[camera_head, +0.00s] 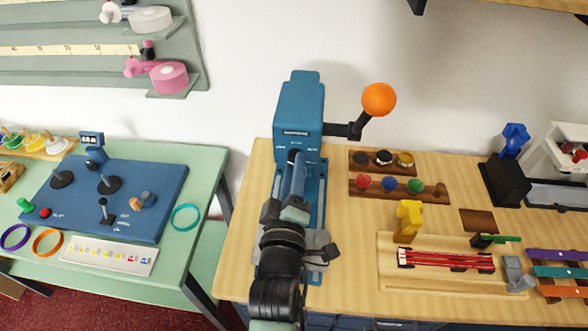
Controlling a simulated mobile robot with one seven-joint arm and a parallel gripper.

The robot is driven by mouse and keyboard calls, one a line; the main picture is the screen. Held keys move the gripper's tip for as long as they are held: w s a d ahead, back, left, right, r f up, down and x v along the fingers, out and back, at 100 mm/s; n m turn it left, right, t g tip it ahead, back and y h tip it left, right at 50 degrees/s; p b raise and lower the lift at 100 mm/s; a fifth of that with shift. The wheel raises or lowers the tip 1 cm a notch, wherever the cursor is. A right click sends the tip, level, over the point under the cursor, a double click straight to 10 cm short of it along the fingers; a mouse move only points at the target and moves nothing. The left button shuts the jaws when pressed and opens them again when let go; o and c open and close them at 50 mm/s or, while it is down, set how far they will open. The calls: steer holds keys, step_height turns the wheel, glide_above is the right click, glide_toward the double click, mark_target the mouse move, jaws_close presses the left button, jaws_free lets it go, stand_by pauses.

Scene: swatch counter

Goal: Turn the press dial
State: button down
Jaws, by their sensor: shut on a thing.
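The blue press (302,103) stands at the back of the wooden counter. Its black lever ends in an orange ball (379,99) on the right. My arm reaches up from the bottom of the head view and covers the middle of the press. My gripper (294,163) is at the press's front, just below its name label. It is shut on the press dial, which is mostly hidden behind the jaws. The dial's angle cannot be read. The lower part of the press and its base (316,205) show on either side of my arm.
Right of the press are wooden racks of small round pieces (388,189), a yellow tool (409,218) and a tray with red strips (445,260). A green table with a blue board (150,185) is at left. Bare wood lies just right of the press.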

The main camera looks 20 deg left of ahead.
steer(key=m+b, duration=0.4)
steer(key=m, duration=0.7)
steer(key=shift+m, duration=0.4)
stand_by(0.5)
steer(key=c, duration=0.6)
jaws_free()
steer(key=shift+b+v, duration=1.25)
steer(key=shift+v, duration=5.25)
